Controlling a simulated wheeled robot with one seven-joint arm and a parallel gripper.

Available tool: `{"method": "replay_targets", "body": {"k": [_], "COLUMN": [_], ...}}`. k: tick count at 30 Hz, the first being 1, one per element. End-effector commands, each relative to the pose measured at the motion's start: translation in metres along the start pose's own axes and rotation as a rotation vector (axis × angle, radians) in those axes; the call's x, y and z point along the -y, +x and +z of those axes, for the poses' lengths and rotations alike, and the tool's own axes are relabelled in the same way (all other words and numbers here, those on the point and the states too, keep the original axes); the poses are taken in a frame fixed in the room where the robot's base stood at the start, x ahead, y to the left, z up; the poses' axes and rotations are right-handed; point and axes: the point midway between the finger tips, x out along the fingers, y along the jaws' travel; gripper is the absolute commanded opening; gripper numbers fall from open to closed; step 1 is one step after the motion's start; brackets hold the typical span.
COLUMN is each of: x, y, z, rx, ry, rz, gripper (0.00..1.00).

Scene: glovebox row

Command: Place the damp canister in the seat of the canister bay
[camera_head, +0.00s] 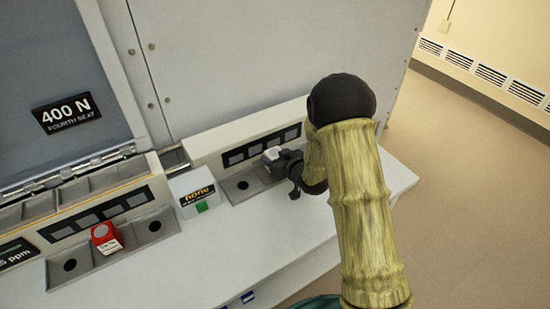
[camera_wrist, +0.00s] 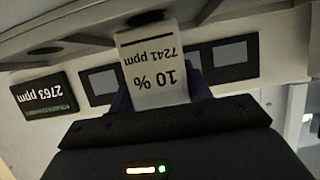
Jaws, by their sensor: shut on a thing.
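My gripper (camera_head: 284,163) is shut on a pale canister (camera_head: 271,154) over the right-hand grey bay tray (camera_head: 231,189). In the wrist view the canister (camera_wrist: 155,70) carries a white label reading 10 % and 7241 ppm, upside down. My gripper's dark body (camera_wrist: 160,140) fills the bottom there. Whether the canister rests in a seat or hangs just above it, I cannot tell. One empty round seat (camera_head: 243,185) shows left of the canister. A red-topped canister (camera_head: 104,238) with a white label stands in the left-hand tray between two empty round seats.
A small white box (camera_head: 195,190) with a display and green button stands between the bays. A lifted panel reads 400 N FOURTH SEAT (camera_head: 66,112). A display in the wrist view reads 2763 ppm (camera_wrist: 45,98). The white bench front (camera_head: 240,250) is clear; open floor lies right.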

Motion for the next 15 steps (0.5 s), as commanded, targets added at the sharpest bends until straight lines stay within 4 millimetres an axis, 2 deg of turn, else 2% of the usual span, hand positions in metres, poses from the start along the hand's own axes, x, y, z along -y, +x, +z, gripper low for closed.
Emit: {"method": "replay_targets", "body": {"k": [3,13,14,15], "x": [-0.0003,-0.0004,-0.0003,-0.0003], "y": [0.0028,0.0041,0.0038,0.0036], "z": [0.0063,0.0096,0.0089,0.0085], "rx": [-0.001,-0.002,-0.001,-0.001], "ry": [-0.002,-0.001,-0.001,-0.001], "rz": [0.001,0.001,0.001,0.001], "gripper": [0.24,0.24,0.53,0.61]}}
